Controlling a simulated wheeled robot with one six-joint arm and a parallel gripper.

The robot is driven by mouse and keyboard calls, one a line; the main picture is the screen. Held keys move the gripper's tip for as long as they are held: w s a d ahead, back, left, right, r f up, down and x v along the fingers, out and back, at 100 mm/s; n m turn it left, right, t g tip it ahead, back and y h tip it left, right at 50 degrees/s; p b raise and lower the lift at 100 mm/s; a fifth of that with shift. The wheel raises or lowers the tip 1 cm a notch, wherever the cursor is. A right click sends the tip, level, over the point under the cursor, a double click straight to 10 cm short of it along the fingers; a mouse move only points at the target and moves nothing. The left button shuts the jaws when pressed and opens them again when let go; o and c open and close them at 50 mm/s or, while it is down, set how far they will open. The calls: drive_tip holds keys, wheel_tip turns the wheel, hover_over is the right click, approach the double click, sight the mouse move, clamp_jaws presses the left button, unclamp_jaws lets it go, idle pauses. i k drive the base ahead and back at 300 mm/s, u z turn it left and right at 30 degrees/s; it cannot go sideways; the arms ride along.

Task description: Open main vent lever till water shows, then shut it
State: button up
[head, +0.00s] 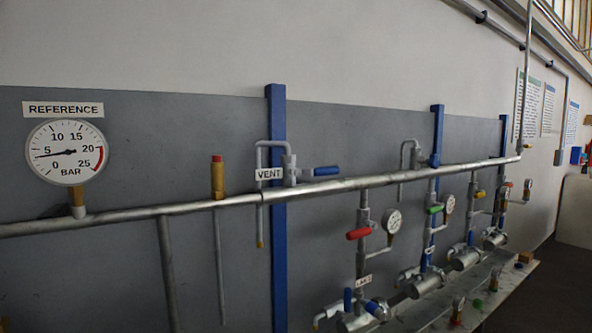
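A thin bent vent tube (260,215) rises from the valve, turns left and hangs down in front of the grey panel, with a brass-coloured tip. No water shows at the tip. My gripper is not in view.
The main pipe (140,212) runs across the wall. A "REFERENCE" gauge (66,152) at left reads slightly under 5 bar. A red-capped brass fitting (217,175) stands left of the vent. Branches with a red lever (359,233), gauges and vessels (427,282) fill the lower right.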

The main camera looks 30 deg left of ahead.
sight(324, 171)
drive_tip(key=u, duration=0.95)
drive_tip(key=i, duration=0.95)
drive_tip(key=u, duration=0.9)
